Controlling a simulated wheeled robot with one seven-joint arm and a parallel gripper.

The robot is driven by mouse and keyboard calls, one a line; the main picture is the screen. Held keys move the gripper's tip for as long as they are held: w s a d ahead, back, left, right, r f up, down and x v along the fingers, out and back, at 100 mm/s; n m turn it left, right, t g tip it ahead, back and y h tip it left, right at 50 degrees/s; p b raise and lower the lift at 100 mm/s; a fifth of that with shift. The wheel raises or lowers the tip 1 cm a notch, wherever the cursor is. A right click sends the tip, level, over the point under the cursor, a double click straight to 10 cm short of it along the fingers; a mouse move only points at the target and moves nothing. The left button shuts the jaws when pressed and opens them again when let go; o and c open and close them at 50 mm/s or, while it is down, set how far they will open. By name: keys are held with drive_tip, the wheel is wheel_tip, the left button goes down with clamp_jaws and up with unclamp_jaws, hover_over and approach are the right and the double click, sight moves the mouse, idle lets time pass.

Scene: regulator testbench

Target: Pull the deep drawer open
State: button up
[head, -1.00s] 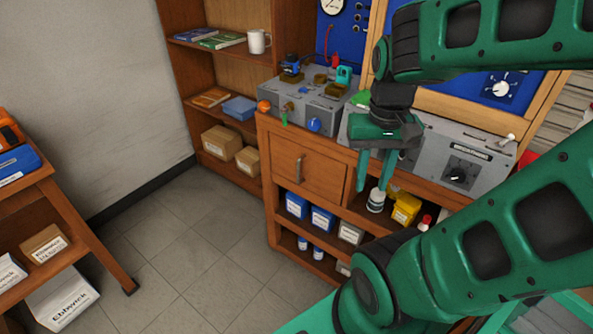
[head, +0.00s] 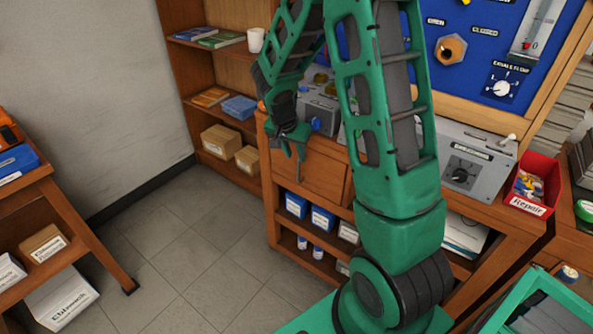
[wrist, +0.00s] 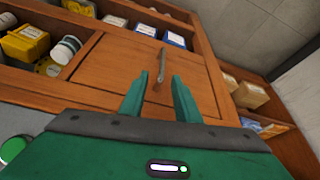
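The deep drawer (head: 324,178) is a plain wooden front in the left part of the bench, and it looks shut. It also fills the middle of the wrist view (wrist: 115,62). Its metal bar handle (wrist: 162,60) shows in the wrist view, lined up with the gap between my fingers. Whether the fingertips reach around the handle I cannot tell.
Open shelves beside and below the drawer hold blue boxes (head: 321,218), a yellow box (wrist: 26,42) and a white jar (wrist: 66,49). A grey device (head: 319,112) stands on the bench above. The tiled floor (head: 190,255) in front of the drawer is clear.

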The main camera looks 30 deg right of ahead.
drive_tip(key=f, duration=0.1)
approach(298, 180)
drive_tip(key=w+d+f, duration=0.1)
drive_tip(key=d+f, duration=0.1)
drive_tip(key=w+d+f, duration=0.1)
drive_tip(key=f, duration=0.1)
drive_tip(key=shift+w+d+f, duration=0.25)
drive_tip(key=shift+d, duration=0.1)
drive_tip(key=shift+c, duration=0.6)
clamp_jaws()
